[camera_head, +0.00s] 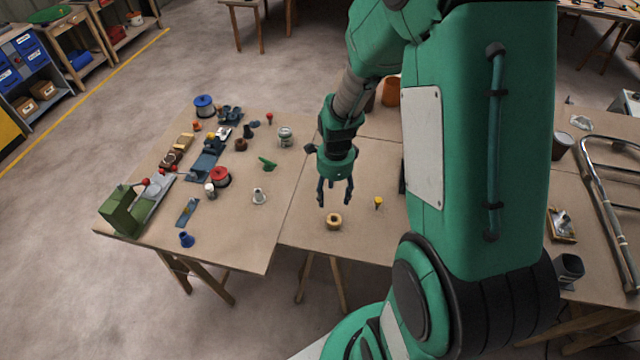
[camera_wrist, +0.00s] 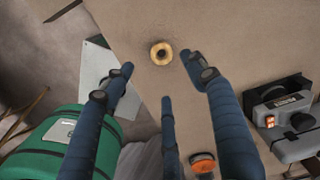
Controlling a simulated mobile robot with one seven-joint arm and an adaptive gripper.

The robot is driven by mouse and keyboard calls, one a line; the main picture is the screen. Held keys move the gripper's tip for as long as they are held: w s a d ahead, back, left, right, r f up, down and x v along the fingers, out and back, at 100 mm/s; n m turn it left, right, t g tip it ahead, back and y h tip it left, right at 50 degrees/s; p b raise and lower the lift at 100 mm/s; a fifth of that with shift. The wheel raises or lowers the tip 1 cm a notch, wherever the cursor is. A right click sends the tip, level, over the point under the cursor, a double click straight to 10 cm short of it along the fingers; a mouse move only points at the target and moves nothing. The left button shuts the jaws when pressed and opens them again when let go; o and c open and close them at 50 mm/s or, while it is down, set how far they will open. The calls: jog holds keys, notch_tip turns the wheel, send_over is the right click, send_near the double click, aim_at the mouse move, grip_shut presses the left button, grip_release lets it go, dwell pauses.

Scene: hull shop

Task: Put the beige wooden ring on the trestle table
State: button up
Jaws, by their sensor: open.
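The beige wooden ring (camera_head: 334,226) lies flat near the front edge of the middle wooden table (camera_head: 300,236), which has splayed trestle-like legs. It also shows in the wrist view (camera_wrist: 152,54), top centre, with a dark hole. My gripper (camera_head: 335,199) hangs above the table, just behind and above the ring in the head view. Its fingers are spread and empty, apart from the ring. In the wrist view the dark blue fingers (camera_wrist: 160,75) point towards the ring. My arm hides the right part of this table.
A small yellow-topped piece (camera_head: 378,203) stands right of the ring. The adjoining left table (camera_head: 235,240) carries a green machine (camera_head: 122,212), a red spool (camera_head: 220,177), a blue spool (camera_head: 204,106) and several small parts. Another table at right holds bent metal tubing (camera_head: 600,180).

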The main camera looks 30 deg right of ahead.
jog(key=s+a+r+n+t, duration=0.15)
jog(key=a+r+n, duration=0.3)
jog(key=r, duration=0.55)
jog(key=s+a+r+n+t, duration=0.15)
jog(key=a+r+n, duration=0.35)
jog(key=r, duration=0.5)
jog(key=s+a+r+n+t, duration=0.1)
jog(key=s+a+r+n, duration=0.2)
jog(key=s+r+n, duration=0.3)
jog(key=s+a+r+n+t, duration=0.1)
jog(key=s+a+r+n, duration=0.2)
jog(key=s+r+n, duration=0.4)
jog(key=shift+s+a, duration=0.15)
jog(key=shift+a, duration=0.2)
jog(key=shift+n, duration=0.25)
